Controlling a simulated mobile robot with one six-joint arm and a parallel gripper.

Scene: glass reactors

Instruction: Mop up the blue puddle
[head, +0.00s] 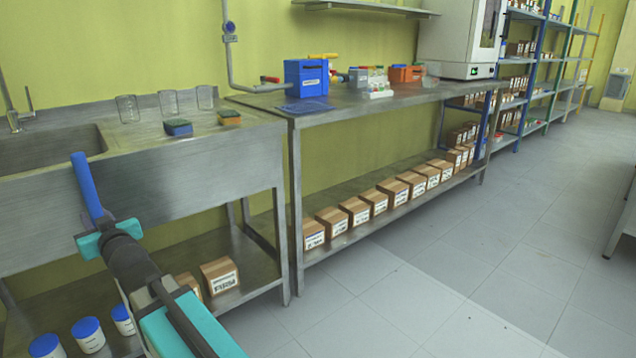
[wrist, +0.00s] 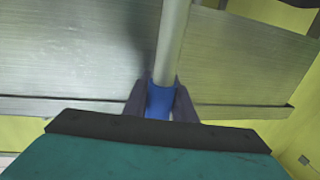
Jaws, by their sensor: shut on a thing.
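My gripper (head: 106,238) is at the lower left of the head view, in front of the sink unit. It is shut on a blue-handled tool (head: 87,186), whose blue part sticks up from the jaws. In the wrist view, the blue grip (wrist: 159,102) sits between the dark fingers and a pale rod runs up from it. The tool's working end is not clear. A flat blue patch (head: 305,107) lies on the steel bench before a blue box; I cannot tell whether it is the puddle. No other blue puddle shows on the visible floor.
The steel sink unit (head: 190,160) bears glass beakers (head: 128,108), a blue-topped sponge (head: 178,127) and another sponge (head: 229,117). The bench (head: 370,101) holds a blue box (head: 307,78) and an orange box (head: 406,74). Cartons line its lower shelf. The tiled floor to the right is clear.

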